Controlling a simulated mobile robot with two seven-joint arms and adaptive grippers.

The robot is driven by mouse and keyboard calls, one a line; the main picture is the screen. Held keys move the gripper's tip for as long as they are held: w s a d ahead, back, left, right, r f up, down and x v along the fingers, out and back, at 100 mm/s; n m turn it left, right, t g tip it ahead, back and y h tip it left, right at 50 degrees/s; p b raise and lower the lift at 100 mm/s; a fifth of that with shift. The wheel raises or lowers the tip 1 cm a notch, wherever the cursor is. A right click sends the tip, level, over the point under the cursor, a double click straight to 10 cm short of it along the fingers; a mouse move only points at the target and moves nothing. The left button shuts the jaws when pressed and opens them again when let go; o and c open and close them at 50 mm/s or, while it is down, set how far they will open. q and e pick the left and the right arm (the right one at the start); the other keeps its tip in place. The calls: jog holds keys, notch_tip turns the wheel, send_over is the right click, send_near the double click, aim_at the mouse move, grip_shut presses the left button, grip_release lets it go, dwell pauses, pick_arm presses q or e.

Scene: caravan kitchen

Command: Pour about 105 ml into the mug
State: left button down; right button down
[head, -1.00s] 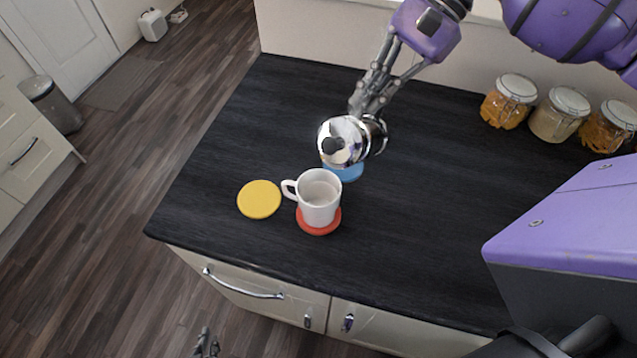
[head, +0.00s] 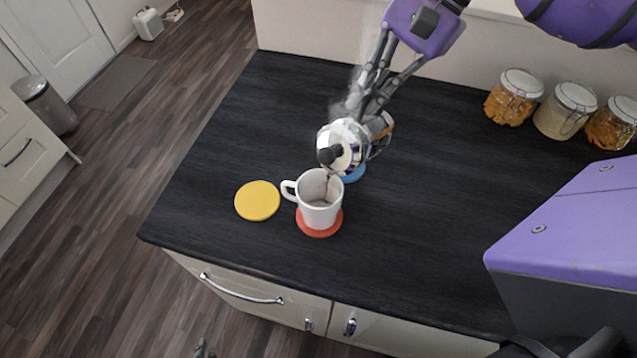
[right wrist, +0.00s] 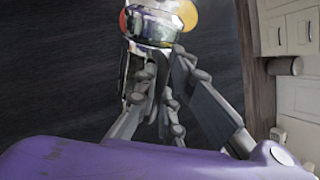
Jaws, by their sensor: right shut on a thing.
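A white mug (head: 319,207) stands upright on a red coaster (head: 320,231), its handle to the left. My right gripper (head: 365,112) is shut on a shiny silver pot (head: 342,140) with a dark knob. The pot is tilted toward the mug, its lower end just above the far rim. A thin dark streak shows between pot and mug; I cannot tell whether it is spout or liquid. Pale steam rises by the gripper. The pot also shows in the right wrist view (right wrist: 152,28). A tip of my left gripper (head: 201,349) shows at the bottom edge; its jaws are cut off.
A yellow coaster (head: 257,201) lies left of the mug. A blue coaster (head: 355,174) is partly hidden under the pot. Several glass jars, one of them pale-filled (head: 566,111), stand at the back right. The dark worktop (head: 430,220) is clear right of the mug.

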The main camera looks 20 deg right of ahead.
jog(key=shift+a+r, duration=0.2)
jog(key=shift+s, duration=0.1)
jog(key=shift+s+a+r+h+b, duration=0.1)
jog(key=shift+a+r+h+b, duration=0.1)
jog(key=shift+h+b, duration=0.2)
dwell(0.5)
jog(key=shift+s+a+r+t+b, duration=0.15)
jog(key=shift+a+r+t+b, duration=0.15)
jog(key=shift+t+b, duration=0.15)
dwell(0.7)
